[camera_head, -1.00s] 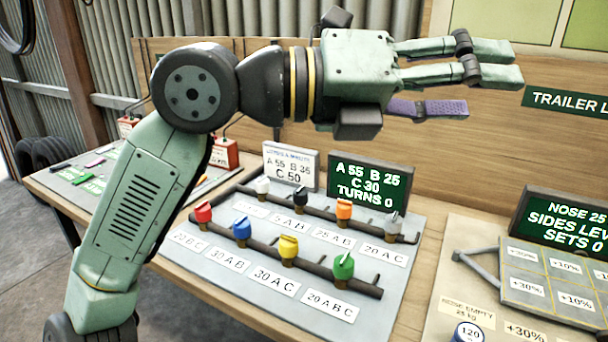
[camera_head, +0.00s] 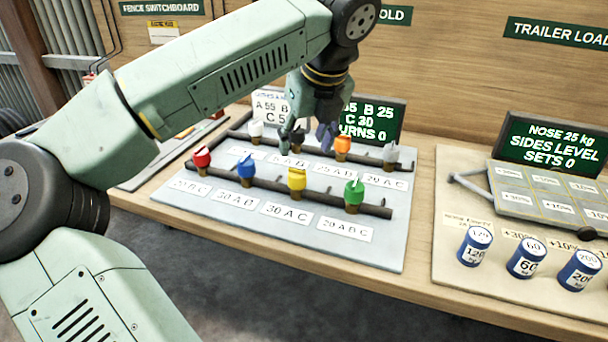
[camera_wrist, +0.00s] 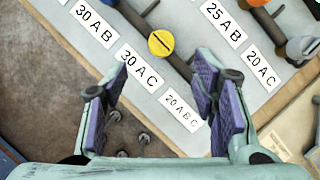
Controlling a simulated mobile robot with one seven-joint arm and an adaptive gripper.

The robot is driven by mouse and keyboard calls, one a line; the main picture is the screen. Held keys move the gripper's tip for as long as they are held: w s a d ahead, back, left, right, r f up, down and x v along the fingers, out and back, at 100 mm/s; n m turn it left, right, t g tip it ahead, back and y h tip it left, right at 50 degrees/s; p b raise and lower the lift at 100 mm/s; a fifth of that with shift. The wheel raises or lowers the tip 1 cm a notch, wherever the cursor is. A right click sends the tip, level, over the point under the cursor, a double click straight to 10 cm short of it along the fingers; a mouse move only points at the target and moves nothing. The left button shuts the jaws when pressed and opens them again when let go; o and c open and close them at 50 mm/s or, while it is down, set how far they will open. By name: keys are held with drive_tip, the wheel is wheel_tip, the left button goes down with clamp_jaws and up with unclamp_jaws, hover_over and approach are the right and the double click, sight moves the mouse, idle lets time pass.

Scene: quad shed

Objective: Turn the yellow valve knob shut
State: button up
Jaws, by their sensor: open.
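The yellow valve knob (camera_head: 297,180) stands on the front pipe of the valve board (camera_head: 375,240), between the blue and green knobs. In the wrist view the yellow knob (camera_wrist: 161,43) is seen from above, with a dark diagonal line across its top. It lies ahead of and between the fingertips, touching neither. My gripper (camera_head: 306,138) points down over the board, near the back row of knobs in the head view, and partly hides the black knob there. In the wrist view my gripper (camera_wrist: 160,82) has its purple-padded fingers wide apart with nothing between them.
The blue knob (camera_head: 246,167) and green knob (camera_head: 353,192) flank the yellow one closely. A red knob (camera_head: 201,158), an orange knob (camera_head: 342,147) and a grey knob (camera_head: 391,154) are also on the pipes. Blue weights (camera_head: 526,257) and a trailer model stand at the right.

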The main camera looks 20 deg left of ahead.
sight(299, 172)
drive_tip(key=p+x, duration=0.2)
drive_tip(key=x, duration=0.8)
drive_tip(key=shift+d+f, duration=0.1)
drive_tip(key=shift+f, duration=0.1)
drive_tip(key=shift+c, duration=0.2)
drive_tip(key=c, duration=1.1)
